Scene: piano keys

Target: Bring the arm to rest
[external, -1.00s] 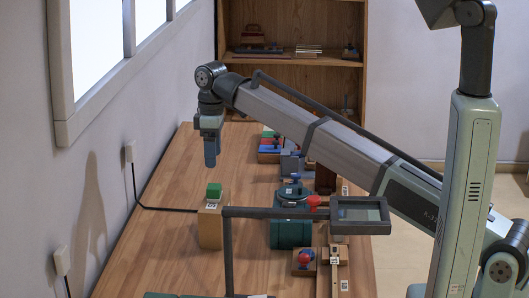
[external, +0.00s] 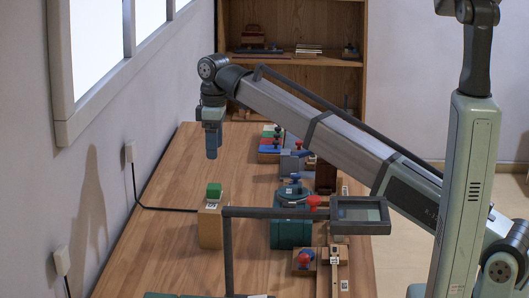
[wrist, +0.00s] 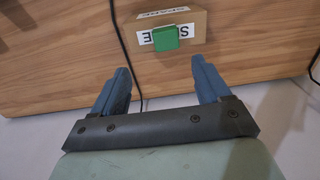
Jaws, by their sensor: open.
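My gripper (external: 212,146) hangs above the far left part of the wooden table, pointing down with blue fingers. In the wrist view its two blue fingers (wrist: 162,83) stand wide apart with nothing between them. A wooden block with a green button on top (external: 210,228) stands nearer the camera on the table, below and apart from the gripper. In the wrist view the block (wrist: 190,30) bears a white label with partly covered letters, and its green button (wrist: 166,38) lies beyond the fingertips.
The wooden table (external: 165,245) runs along the wall. Teal and grey devices (external: 290,232), a red-knobbed box (external: 306,258) and coloured blocks (external: 270,146) line its right side. A dark frame with a small screen (external: 359,215) stands in front. A black cable (external: 160,208) runs to a wall socket.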

